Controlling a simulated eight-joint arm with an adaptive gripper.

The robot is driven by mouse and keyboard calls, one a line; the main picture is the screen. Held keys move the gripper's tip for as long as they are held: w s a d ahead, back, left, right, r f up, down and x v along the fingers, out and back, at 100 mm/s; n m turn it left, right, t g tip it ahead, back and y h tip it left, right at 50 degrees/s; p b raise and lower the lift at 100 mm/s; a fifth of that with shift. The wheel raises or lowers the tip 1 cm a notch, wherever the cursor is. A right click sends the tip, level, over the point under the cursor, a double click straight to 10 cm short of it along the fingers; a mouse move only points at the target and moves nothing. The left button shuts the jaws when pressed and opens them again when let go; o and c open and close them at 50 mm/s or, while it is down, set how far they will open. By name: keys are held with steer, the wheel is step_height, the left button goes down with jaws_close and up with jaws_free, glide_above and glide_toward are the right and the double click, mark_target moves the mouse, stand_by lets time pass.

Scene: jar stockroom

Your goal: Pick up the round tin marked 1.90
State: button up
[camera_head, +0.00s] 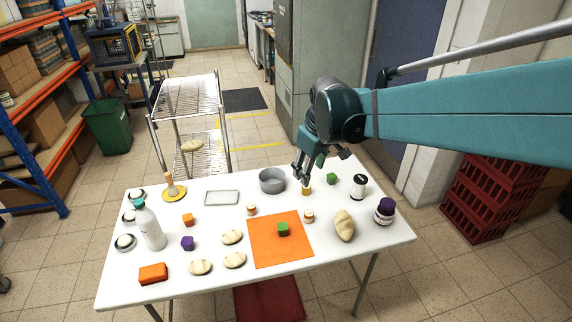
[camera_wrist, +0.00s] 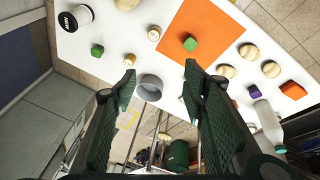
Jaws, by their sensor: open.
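A grey round tin (camera_head: 272,180), open at the top, stands near the back edge of the white table (camera_head: 345,255). No 1.90 mark can be read on it. My gripper (camera_head: 320,166) is open and empty above the table's back edge, to the right of the tin. In the wrist view the tin (camera_wrist: 150,88) shows between the spread fingers of my gripper (camera_wrist: 160,72), further off than the fingertips. A small yellowish jar (camera_head: 306,190) stands below the gripper; its label cannot be read.
An orange mat (camera_head: 262,255) with a green cube (camera_head: 283,229) lies at the front. Small jars (camera_head: 309,216) and (camera_head: 251,210), a white bottle (camera_head: 152,230), bread pieces and a grey tray (camera_head: 222,198) surround it. A wire rack (camera_head: 188,105) stands behind the table.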

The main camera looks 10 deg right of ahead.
steer(key=w+d+f+n+g, duration=0.1)
steer(key=w+d+f+n, duration=0.15)
steer(key=w, duration=0.55)
steer(key=n+g+p, duration=0.2)
steer(key=n+g, duration=0.1)
steer(key=n, duration=0.1)
glide_above(306, 189)
steer(key=w+d, duration=0.1)
steer(key=w, duration=0.1)
step_height(306, 189, down, 21)
steer(key=shift+r, duration=0.15)
steer(key=shift+f+n, duration=0.25)
steer(key=shift+f, duration=0.05)
steer(key=shift+f, duration=1.3)
steer(key=shift+a+f+b, duration=0.1)
steer(key=shift+f+b, duration=0.55)
steer(key=shift+f, duration=1.95)
